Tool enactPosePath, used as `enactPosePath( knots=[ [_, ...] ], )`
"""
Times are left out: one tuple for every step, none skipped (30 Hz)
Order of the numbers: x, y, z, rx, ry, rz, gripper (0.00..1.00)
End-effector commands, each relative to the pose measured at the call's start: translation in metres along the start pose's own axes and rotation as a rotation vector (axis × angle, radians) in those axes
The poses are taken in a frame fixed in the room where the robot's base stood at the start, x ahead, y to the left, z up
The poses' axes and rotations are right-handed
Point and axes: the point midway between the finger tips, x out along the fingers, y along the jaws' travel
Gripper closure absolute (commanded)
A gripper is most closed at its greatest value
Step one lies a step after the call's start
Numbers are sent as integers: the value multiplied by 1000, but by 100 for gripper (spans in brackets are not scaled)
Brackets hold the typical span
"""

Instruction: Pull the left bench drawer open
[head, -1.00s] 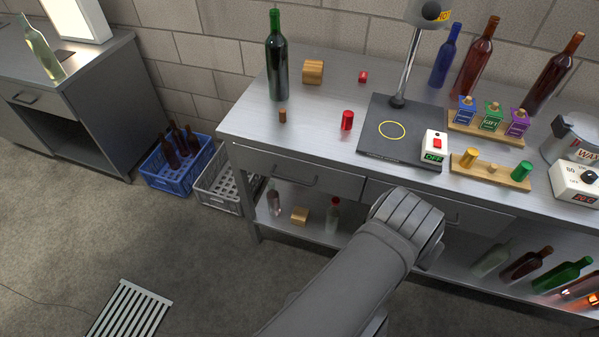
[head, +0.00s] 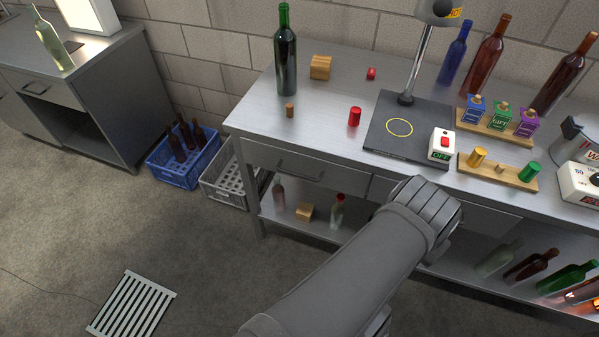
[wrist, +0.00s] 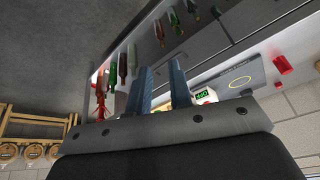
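The left bench drawer (head: 340,181) is in the bench front under the left part of the worktop in the head view. Its front looks flush with the bench, and a dark bar handle (head: 300,169) runs across it. My wrist and hand are right of this drawer, in front of the right drawer (head: 490,217), and hide part of it. My fingers are hidden in the head view. In the wrist view my gripper (wrist: 160,84) shows two blue-grey fingers apart, with nothing held between them. The bench front runs above them there.
The worktop (head: 325,118) carries a tall green bottle (head: 286,60), a lamp stand (head: 418,60) and a switch box (head: 441,146). A grey crate (head: 222,188) and a blue crate (head: 178,172) sit left of the bench. Floor before the drawer is clear.

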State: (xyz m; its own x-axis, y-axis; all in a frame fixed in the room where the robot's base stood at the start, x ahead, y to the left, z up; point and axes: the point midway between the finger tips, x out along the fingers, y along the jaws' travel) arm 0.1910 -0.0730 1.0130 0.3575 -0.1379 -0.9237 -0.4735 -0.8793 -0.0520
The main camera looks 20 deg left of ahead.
Motion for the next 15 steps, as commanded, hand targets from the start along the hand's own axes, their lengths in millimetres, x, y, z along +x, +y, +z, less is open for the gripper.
enactPosePath(
  knots=[
    [6, -1, 0, 40, -45, -5, 81],
    [9, -2, 0, 65, -69, -8, 81],
    [13, -2, 0, 100, -101, -11, 81],
    [16, -3, 0, 127, -125, -14, 81],
    [19, -4, 0, 153, -149, -17, 81],
    [24, -5, 0, 186, -181, -18, 81],
    [27, -6, 0, 211, -205, -19, 81],
    [30, -6, 0, 236, -229, -20, 81],
    [35, -8, 1, 265, -261, -18, 81],
    [38, -8, 1, 286, -286, -16, 81],
    [41, -10, 2, 302, -311, -13, 81],
    [46, -11, 3, 321, -344, -7, 81],
    [49, -13, 3, 329, -369, 0, 81],
    [52, -14, 4, 334, -393, 9, 81],
    [57, -16, 6, 330, -427, 25, 81]
  ],
)
